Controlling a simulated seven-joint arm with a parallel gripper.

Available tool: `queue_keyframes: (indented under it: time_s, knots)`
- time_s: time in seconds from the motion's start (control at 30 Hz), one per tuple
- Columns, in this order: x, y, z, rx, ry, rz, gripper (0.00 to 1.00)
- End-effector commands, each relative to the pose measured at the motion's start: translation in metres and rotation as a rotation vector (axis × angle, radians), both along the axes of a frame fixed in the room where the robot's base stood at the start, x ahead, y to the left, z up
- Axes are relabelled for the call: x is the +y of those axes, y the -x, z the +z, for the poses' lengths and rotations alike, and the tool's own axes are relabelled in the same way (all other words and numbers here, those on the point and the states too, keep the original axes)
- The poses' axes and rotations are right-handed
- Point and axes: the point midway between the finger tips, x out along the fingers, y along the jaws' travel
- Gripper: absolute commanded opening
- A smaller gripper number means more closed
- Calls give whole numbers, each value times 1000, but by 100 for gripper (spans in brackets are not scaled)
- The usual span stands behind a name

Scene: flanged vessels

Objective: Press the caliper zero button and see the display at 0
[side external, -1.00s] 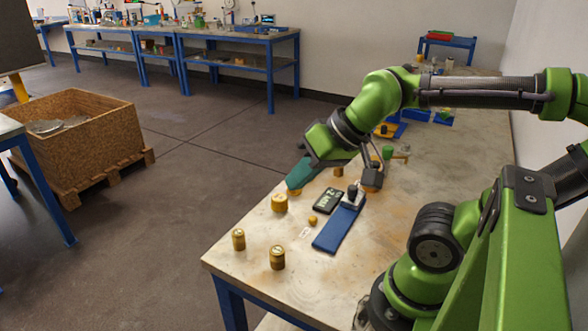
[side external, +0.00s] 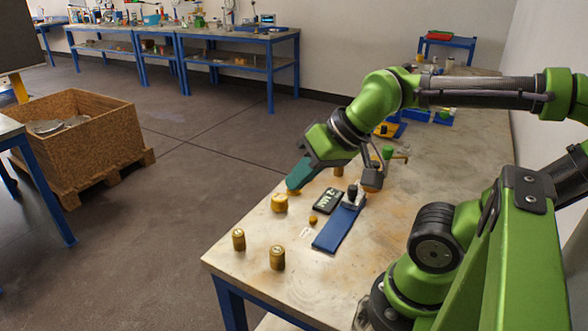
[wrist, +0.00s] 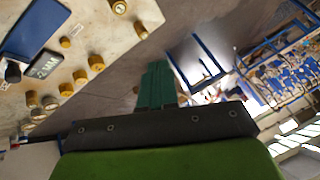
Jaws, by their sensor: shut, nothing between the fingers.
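A black display panel (side external: 328,200) with pale characters lies on the bench; it also shows in the wrist view (wrist: 43,65), with letters like "MM", but I cannot read its figure surely. A blue flat piece (side external: 338,236) lies beside it, with a dark knob (side external: 352,192) at its far end. A small yellow-brown knob (side external: 313,219) sits near the display; I cannot tell whether it is the zero button. My gripper (side external: 292,187) has teal fingers that are shut and empty. It is left of the display, near the bench edge. In the wrist view the fingers (wrist: 157,72) point away from the display.
Brass cylinders stand near the bench edge, including a short one (side external: 279,203) close to my gripper and two nearer the front (side external: 239,239) (side external: 277,257). Blue and yellow items (side external: 392,130) are farther back. The bench's right side (side external: 450,180) has bare room.

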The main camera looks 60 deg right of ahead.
Motion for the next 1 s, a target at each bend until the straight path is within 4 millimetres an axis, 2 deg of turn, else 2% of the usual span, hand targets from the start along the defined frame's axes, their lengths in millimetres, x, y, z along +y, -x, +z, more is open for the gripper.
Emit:
queue_keyframes:
  time_s: [0.13, 0.23, 0.43, 0.73, 1.0]
  knots:
    - [-1, 0, 0, 0, 0, -5, 0]
    - [-10, -3, -5, 22, -1, -43, 0]
    - [-56, -16, -39, 186, -80, -256, 0]
    - [-125, -24, -97, 446, -448, -640, 0]
    - [-177, -30, -133, 509, -834, -891, 0]
